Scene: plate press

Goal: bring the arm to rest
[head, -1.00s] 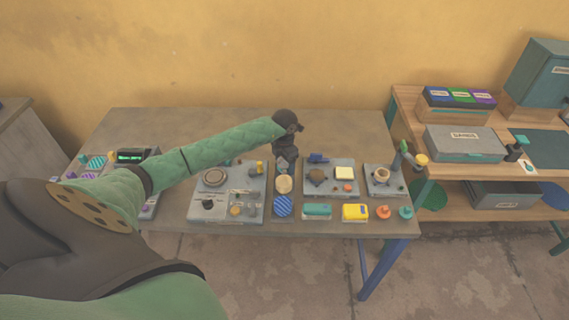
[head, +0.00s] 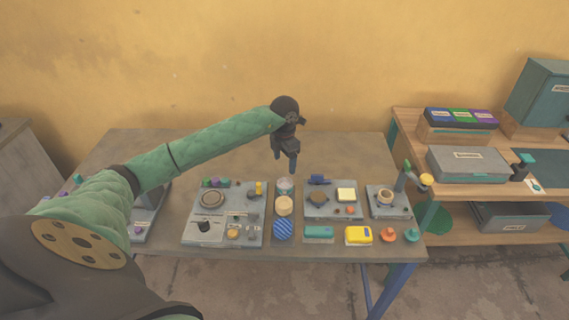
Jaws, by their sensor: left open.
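My left arm reaches in from the left across the table (head: 350,150). My left gripper (head: 285,168) points down, open and empty, above a small round container (head: 284,185) in the middle of the table. The fingers look apart from the container, though the exact gap is hard to tell. My right gripper is not in view.
A yellow block (head: 358,235) lies in front. A shelf with a grey box (head: 468,165) stands at right.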

